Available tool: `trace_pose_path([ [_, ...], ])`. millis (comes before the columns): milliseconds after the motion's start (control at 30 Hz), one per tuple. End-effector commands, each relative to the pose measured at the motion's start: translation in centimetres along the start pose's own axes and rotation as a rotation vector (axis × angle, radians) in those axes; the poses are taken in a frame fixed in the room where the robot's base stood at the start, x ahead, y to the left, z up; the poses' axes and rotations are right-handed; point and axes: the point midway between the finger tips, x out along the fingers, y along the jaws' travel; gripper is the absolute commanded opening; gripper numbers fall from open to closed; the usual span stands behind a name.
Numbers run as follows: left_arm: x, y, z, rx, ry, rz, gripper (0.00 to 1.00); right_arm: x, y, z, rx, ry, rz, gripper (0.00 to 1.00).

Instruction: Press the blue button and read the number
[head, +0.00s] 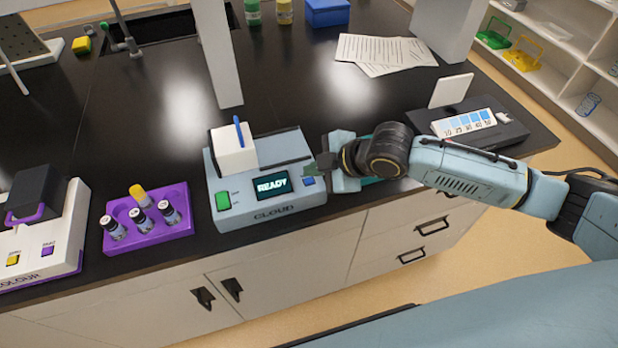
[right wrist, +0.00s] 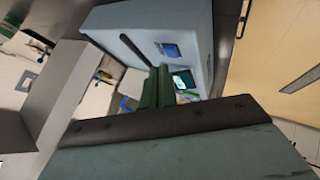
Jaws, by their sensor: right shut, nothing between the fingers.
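The light-blue CLOUD meter (head: 268,213) stands near the front edge of the black bench. Its screen (head: 272,185) reads READY. The blue button (head: 309,181) is on its front panel, right of the screen, and also shows in the right wrist view (right wrist: 171,51). A green button (head: 223,201) is left of the screen. My right gripper (head: 316,166) is shut and empty, with its fingertips close to the blue button; a gap or contact cannot be told. The shut fingers (right wrist: 157,86) show in the right wrist view. My left gripper is not in view.
A purple rack (head: 150,232) with several vials stands left of the meter, and the COLOUR device (head: 35,245) is further left. A white block with a blue handle (head: 233,155) sits on the meter. A grey post (head: 218,60) rises behind it. A colour chart (head: 463,123) lies at right.

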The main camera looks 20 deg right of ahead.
Motion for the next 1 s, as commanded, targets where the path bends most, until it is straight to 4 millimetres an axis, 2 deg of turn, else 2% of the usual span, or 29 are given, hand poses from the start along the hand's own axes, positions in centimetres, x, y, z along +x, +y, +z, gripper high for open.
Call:
trace_pose_path([
  [1000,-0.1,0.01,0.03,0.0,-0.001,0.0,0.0,0.51,-0.37,0.38,0.001,-0.001,-0.001,0.0],
])
